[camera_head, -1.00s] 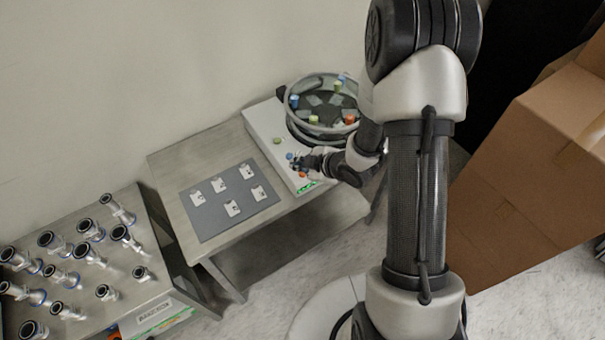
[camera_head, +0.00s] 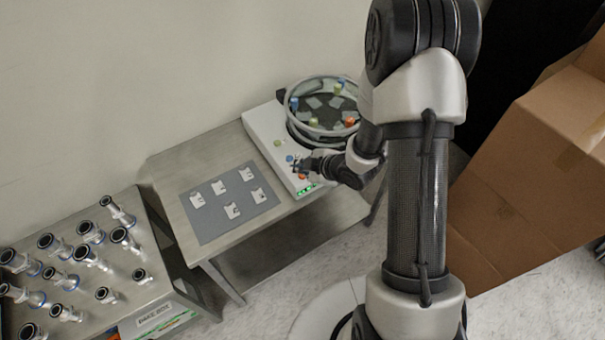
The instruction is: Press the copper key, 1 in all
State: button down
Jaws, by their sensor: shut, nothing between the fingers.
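The white console (camera_head: 262,125) stands on the grey table and carries a row of small round keys. The copper key (camera_head: 303,177) looks orange and sits near the console's front end, just below my gripper in the picture. My gripper (camera_head: 297,164) is shut and empty, low over the console between the blue key and the copper key. The tips are small and dark here, and I cannot tell whether they touch a key. A blue key (camera_head: 290,158) and a green key (camera_head: 277,142) sit farther back. Green lights (camera_head: 306,190) show on the console's front edge.
A round ringed tray (camera_head: 323,105) with coloured knobs stands behind my gripper. A grey mat (camera_head: 211,228) with several white pieces lies left on the table (camera_head: 168,168). A lower-left stand holds several metal fittings. A cardboard box (camera_head: 530,180) stands at right.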

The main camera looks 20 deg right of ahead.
aim_at(301, 177)
jog(key=shift+f, duration=0.1)
jog(key=shift+f+b, duration=0.35)
jog(key=shift+b, duration=0.15)
jog(key=shift+f+b, duration=0.45)
jog(key=shift+b, duration=0.05)
dwell(0.6)
jog(key=shift+r, duration=0.1)
jog(key=shift+r+p, duration=0.7)
jog(key=shift+r, duration=0.1)
notch_tip(301, 177, up, 5)
jog(key=p, duration=0.4)
dwell(0.9)
